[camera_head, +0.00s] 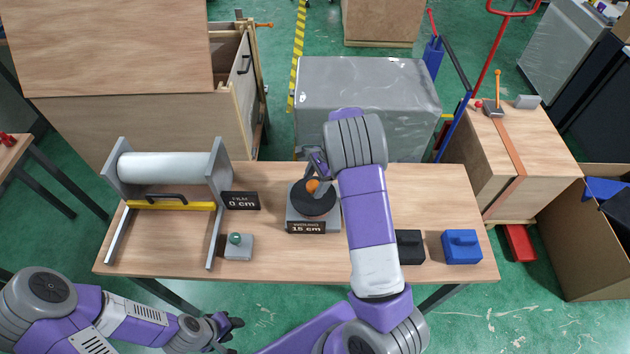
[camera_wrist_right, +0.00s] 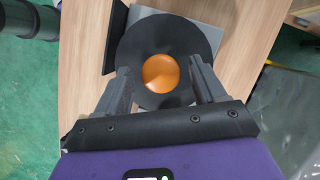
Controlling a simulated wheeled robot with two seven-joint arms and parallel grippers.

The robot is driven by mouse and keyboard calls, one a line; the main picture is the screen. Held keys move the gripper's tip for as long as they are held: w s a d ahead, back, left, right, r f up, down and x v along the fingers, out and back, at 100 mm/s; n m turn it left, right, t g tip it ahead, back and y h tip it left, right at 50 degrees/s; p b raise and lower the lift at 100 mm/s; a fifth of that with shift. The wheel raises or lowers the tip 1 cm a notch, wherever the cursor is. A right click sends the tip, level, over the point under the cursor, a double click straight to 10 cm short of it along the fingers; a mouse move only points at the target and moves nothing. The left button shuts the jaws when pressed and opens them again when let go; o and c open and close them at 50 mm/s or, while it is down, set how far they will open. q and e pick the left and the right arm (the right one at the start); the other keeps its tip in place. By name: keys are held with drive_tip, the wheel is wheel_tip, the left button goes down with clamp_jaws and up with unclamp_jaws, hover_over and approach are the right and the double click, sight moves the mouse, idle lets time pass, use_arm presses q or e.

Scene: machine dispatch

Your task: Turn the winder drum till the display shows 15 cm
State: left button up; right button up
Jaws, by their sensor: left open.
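The winder is a black drum (camera_head: 312,204) with an orange knob (camera_head: 312,186) on a grey base on the table. Its front display (camera_head: 306,227) reads 15 cm. In the right wrist view the drum (camera_wrist_right: 190,45) and orange knob (camera_wrist_right: 161,73) lie below my right gripper (camera_wrist_right: 163,82). Its two fingers are spread, one on each side of the knob, with a visible gap on both sides. In the head view my right arm partly hides that gripper. My left gripper (camera_head: 230,325) is open and empty in front of the table's near edge.
A roller stand with a white roll (camera_head: 168,166) and yellow bar (camera_head: 172,206) stands at the left. Beside it are a display (camera_head: 242,201) reading 0 cm and a green-button box (camera_head: 238,247). Black (camera_head: 409,247) and blue (camera_head: 461,247) blocks are at the right.

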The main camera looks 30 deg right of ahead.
clamp_jaws()
drive_tip(key=shift+s+r+m+t+p, duration=0.1)
drive_tip(key=shift+m+t+p, duration=0.35)
drive_tip(key=shift+m, duration=0.45)
drive_tip(key=shift+m+t+p, duration=0.25)
drive_tip(key=shift+m+p, duration=0.05)
drive_tip(key=shift+m, duration=0.5)
drive_tip(key=shift+h, duration=0.3)
drive_tip(key=shift+o, duration=0.3)
unclamp_jaws()
drive_tip(key=v, duration=0.7)
drive_tip(key=shift+d+r, duration=0.15)
drive_tip(key=shift+r, duration=0.05)
